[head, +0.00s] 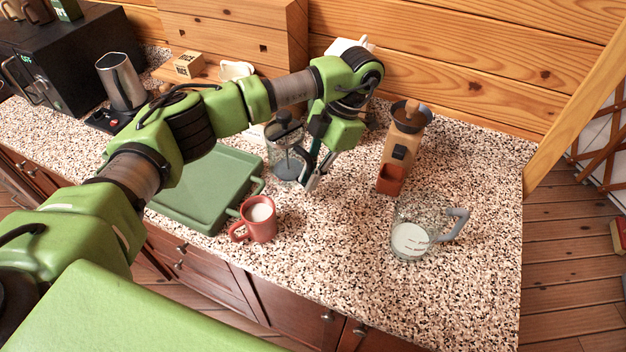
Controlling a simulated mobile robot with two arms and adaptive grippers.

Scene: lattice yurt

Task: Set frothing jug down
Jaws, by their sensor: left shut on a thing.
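The frothing jug (287,163) is a clear glass vessel with a dark lid and a plunger inside, in the middle of the head view. My left gripper (313,178) is at its right side, pointing down, and is shut on it, seemingly at the handle. The grip itself is partly hidden by the fingers and wrist. The jug looks upright and is at or just above the speckled counter (340,260); I cannot tell whether its base touches. My right gripper is not in view.
A red mug of milk (262,222) and a green tray (180,213) are close by on the left. A grinder (402,150) and measuring jug (412,240) stand to the right. A metal pitcher (121,82) is at far left. The front counter centre is clear.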

